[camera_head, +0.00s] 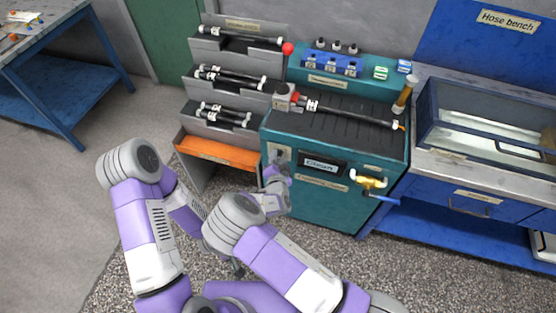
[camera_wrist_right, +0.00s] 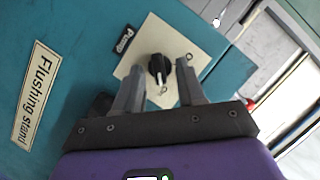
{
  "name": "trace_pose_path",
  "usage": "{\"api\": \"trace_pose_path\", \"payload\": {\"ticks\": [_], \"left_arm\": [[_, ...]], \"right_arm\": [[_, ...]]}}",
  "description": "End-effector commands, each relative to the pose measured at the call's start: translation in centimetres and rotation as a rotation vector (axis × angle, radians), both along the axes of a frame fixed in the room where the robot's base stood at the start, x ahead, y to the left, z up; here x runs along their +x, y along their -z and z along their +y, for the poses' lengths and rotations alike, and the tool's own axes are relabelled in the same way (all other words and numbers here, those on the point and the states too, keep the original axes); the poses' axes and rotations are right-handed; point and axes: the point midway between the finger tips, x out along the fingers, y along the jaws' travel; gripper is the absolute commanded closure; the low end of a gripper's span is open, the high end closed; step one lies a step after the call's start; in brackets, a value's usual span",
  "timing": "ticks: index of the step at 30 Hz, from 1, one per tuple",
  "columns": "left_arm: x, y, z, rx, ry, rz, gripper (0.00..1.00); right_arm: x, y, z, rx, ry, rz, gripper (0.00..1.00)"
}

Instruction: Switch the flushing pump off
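The flushing stand (camera_head: 325,205) is a teal cabinet with a ribbed black top. In the right wrist view, a black rotary knob (camera_wrist_right: 155,66) sits on a cream plate (camera_wrist_right: 180,45) beside a dark "Pump" label (camera_wrist_right: 123,39). Small marks stand around the knob; I cannot surely read its setting. My right gripper (camera_head: 277,168) is at the stand's upper left front corner and covers part of the plate. In the wrist view, its two fingers (camera_wrist_right: 159,82) are apart, one on each side of the knob, with no clear contact.
A "Clean" display (camera_head: 321,166) and a yellow valve with a blue handle (camera_head: 370,183) are on the stand's front. A hose (camera_head: 350,113) lies on top. A hose rack (camera_head: 232,80) stands left, the hose bench (camera_head: 480,200) right. Open floor lies left.

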Motion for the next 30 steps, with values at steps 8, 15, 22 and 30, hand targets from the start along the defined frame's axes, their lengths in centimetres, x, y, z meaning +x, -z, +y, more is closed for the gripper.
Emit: {"api": "trace_pose_path", "payload": {"ticks": [8,15,22,30], "left_arm": [[0.00,-0.01,0.00,0.000,0.000,0.000,0.57],[0.00,-0.01,0.00,0.000,0.000,0.000,0.57],[0.00,0.16,0.00,0.000,0.000,0.000,0.57],[0.00,0.73,0.00,0.000,0.000,0.000,0.57]], "right_arm": [[-0.05,0.02,-0.03,-0.001,0.000,0.001,0.91],[-0.05,0.02,-0.01,-0.001,0.000,0.001,1.00],[-0.03,0.01,0.04,-0.037,0.000,0.014,1.00],[0.06,-0.16,0.22,-0.189,0.001,0.062,1.00]]}}
